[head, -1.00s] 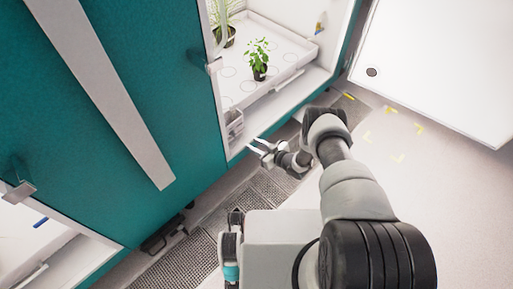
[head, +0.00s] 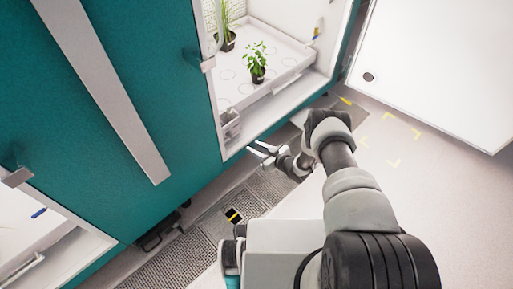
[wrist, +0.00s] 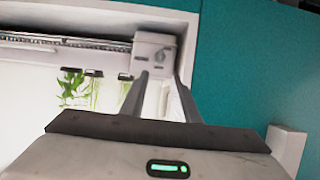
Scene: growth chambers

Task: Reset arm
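My gripper (head: 262,151) is in front of the open growth chamber, just outside its lower front edge. Its two fingers are spread apart with nothing between them. In the wrist view the fingers (wrist: 160,95) also stand apart and empty, pointing toward the chamber opening. My arm reaches from the lower right of the head view, bent at the elbow.
The chamber holds a white tray (head: 285,75) with a leafy potted plant (head: 257,63) and a grassy potted plant (head: 227,25). A teal panel (head: 125,100) lies left. A white door (head: 435,70) stands open at right. Clear floor (head: 440,190) lies right of my arm.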

